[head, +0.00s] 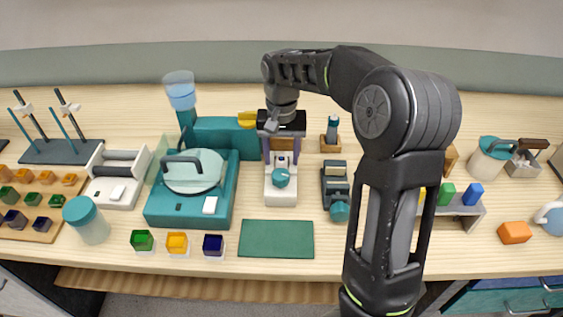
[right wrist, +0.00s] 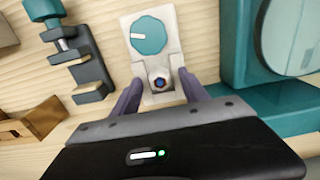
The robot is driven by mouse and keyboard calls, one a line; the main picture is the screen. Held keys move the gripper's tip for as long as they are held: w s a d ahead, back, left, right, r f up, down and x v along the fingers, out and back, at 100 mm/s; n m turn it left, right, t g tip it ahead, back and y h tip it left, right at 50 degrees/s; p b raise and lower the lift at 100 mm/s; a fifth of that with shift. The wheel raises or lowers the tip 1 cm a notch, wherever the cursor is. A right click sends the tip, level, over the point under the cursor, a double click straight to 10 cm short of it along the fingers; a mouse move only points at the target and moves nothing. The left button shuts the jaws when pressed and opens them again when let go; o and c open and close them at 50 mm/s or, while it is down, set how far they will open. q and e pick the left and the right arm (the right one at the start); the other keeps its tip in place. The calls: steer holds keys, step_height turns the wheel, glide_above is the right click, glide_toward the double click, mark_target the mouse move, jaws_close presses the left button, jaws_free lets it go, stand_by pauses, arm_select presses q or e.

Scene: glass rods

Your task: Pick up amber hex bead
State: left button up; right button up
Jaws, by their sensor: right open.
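An amber hex bead (head: 177,241) sits in a small clear holder at the front of the table, between a green one (head: 142,240) and a dark blue one (head: 213,244). More amber pieces (head: 38,175) lie in the back row of a wooden board at the far left. My right gripper (head: 281,160) is open and empty, pointing down over a white device with a teal knob (head: 281,178), well behind and right of the front amber bead. In the right wrist view its fingers (right wrist: 159,88) stand either side of a small dark blue-centred fitting on that device. My left gripper is not in view.
A teal machine with a round lid (head: 190,210) stands behind the small holders. A flat green mat (head: 276,239) lies to their right and is bare. A teal-capped jar (head: 86,219) stands to their left. My right arm crosses the table's right half.

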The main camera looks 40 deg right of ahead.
steer(key=shift+c, duration=0.5)
jaws_close()
steer(key=shift+r, duration=0.1)
step_height(320, 180, up, 10)
stand_by(0.6)
stand_by(0.5)
